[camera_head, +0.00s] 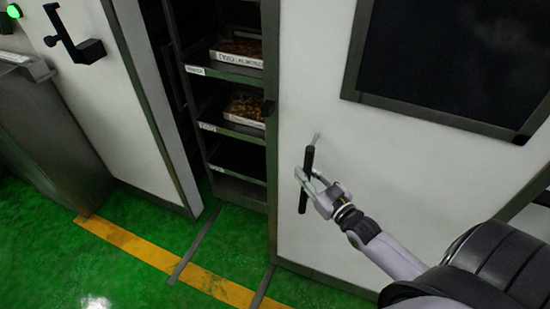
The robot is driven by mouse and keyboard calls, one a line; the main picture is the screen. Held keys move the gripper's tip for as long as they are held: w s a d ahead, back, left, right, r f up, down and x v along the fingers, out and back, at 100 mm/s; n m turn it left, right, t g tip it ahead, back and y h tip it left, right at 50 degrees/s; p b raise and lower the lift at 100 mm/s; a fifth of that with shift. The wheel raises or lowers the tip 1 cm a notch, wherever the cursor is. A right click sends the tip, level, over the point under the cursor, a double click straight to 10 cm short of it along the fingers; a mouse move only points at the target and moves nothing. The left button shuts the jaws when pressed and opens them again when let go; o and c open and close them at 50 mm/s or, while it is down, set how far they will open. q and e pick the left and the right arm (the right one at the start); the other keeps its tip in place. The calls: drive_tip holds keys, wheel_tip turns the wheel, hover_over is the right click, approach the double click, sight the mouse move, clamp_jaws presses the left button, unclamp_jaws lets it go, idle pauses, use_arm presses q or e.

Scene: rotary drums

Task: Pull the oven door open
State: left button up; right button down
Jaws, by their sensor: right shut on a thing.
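The oven door (290,90) is a large white panel at the right with a dark window (455,60). A black bar handle (309,158) stands nearly upright, tilted slightly, on the lower left part of this panel. My right gripper (308,181) is shut on the handle around its middle, and the handle's upper and lower ends show beyond the fingers. My right arm comes in from the lower right and hides the lower right part of the panel. My left gripper is out of view.
A dark rack (235,185) with trays of food shows left of the door panel. Another white panel (110,85) with a black latch (88,50) stands further left, beside a grey metal unit (50,120). The green floor (120,270) has a yellow stripe (130,243) and looks clear.

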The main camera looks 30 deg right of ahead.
drive_tip(key=s+d+p, duration=0.1)
drive_tip(key=s+d, duration=0.4)
drive_tip(key=s, duration=0.2)
drive_tip(key=shift+s+d, duration=0.15)
drive_tip(key=shift+d, duration=0.2)
drive_tip(key=shift+f, duration=0.15)
drive_tip(key=c, duration=1.8)
unclamp_jaws()
drive_tip(key=o, duration=0.4)
drive_tip(key=shift+s+d, duration=0.15)
drive_tip(key=shift+s, duration=0.05)
drive_tip(key=shift+w, duration=0.1)
drive_tip(key=s, duration=1.2)
drive_tip(key=shift+d, duration=0.4)
